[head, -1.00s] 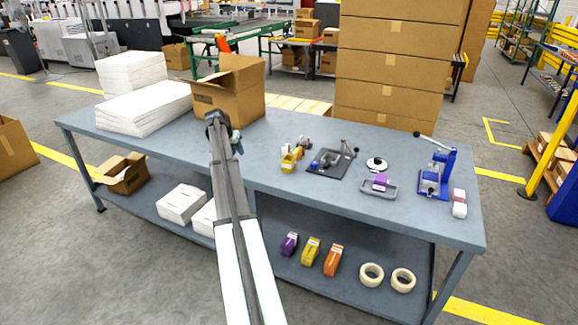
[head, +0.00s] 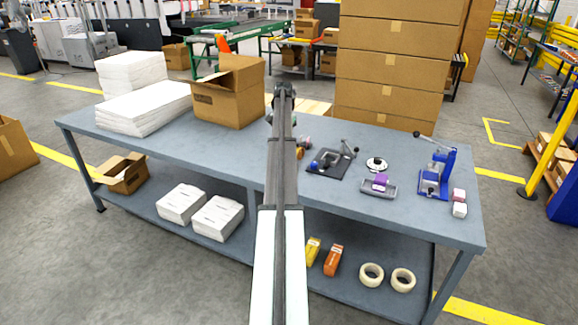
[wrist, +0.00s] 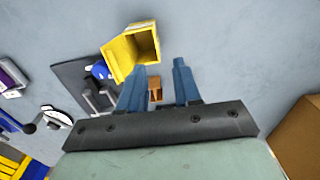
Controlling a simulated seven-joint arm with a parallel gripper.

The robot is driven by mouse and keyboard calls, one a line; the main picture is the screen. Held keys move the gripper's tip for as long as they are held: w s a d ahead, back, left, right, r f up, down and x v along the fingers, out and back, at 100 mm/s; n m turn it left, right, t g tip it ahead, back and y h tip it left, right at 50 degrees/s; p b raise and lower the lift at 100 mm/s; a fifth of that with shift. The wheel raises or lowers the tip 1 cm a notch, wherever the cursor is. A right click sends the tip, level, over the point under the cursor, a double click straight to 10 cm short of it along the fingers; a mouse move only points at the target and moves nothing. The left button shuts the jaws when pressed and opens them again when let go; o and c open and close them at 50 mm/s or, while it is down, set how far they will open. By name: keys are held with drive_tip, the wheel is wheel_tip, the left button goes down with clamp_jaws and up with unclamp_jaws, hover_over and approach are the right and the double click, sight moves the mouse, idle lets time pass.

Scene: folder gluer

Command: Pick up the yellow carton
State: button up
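The yellow carton (wrist: 132,50) shows in the wrist view as an open-ended box on the grey tabletop, just beyond and left of my fingertips. My gripper (wrist: 159,66) is open, its two blue fingers apart. A small brown thing (wrist: 155,88) shows in the gap between them, and I cannot tell its distance. In the head view my arm covers the carton's place on the table, and the fingertips are hidden. Another yellow packet (head: 313,251) lies on the lower shelf, partly behind my arm.
A black plate with a lever tool (head: 331,161), a purple-topped tool (head: 380,184) and a blue press (head: 436,177) stand to the right on the table (head: 235,155). An open cardboard box (head: 230,95) and white paper stacks (head: 143,105) stand left. Tape rolls (head: 371,275) lie below.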

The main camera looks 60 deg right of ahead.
wheel_tip(320, 180, down, 6)
drive_tip(key=shift+r, duration=0.2)
drive_tip(key=shift+s+a+f, duration=0.15)
drive_tip(key=shift+f, duration=1.15)
drive_tip(key=shift+s+a+f, duration=0.1)
drive_tip(key=shift+f, duration=1.2)
clamp_jaws()
